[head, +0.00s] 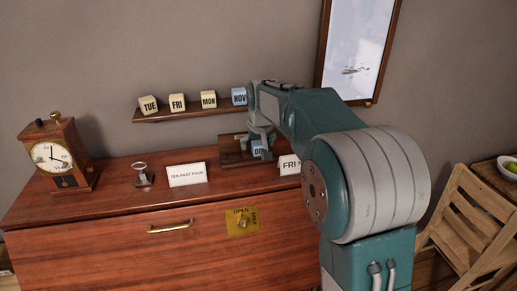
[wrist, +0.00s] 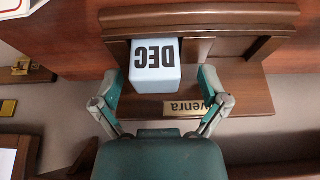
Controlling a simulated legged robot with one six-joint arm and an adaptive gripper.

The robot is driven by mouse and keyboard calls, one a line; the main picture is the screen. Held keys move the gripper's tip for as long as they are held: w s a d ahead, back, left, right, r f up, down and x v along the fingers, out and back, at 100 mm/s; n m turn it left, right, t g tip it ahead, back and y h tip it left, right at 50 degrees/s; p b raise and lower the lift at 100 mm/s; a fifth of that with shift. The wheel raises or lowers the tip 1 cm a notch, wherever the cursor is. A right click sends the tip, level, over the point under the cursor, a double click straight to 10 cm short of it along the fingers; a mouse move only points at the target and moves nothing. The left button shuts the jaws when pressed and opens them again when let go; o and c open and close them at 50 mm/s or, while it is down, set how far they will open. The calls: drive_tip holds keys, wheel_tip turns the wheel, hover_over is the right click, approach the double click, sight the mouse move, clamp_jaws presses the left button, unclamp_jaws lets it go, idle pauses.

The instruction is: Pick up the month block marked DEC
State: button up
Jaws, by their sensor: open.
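The DEC month block (wrist: 154,66) is pale blue with dark letters, upside down in the wrist view. It sits in a slot of a brown wooden holder (wrist: 230,73). In the head view the DEC block (head: 257,151) is partly hidden behind my arm. My gripper (wrist: 160,88) is open, with one finger on each side of the block. The block reaches between the fingers; I cannot tell whether either finger touches it.
A wall shelf (head: 190,113) above holds TUE, FRI and MON blocks and a blue NOV block (head: 239,96). A FRI card (head: 289,165) stands beside the holder. A clock (head: 58,154), a small metal stand (head: 142,175) and a TEN PAST FOUR card (head: 187,175) are farther left.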

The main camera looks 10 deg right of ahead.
drive_tip(key=shift+a, duration=0.25)
drive_tip(key=shift+d, duration=0.4)
drive_tip(key=c, duration=0.9)
drive_tip(key=shift+d, duration=0.2)
drive_tip(key=shift+c, duration=0.6)
drive_tip(key=shift+a, duration=0.2)
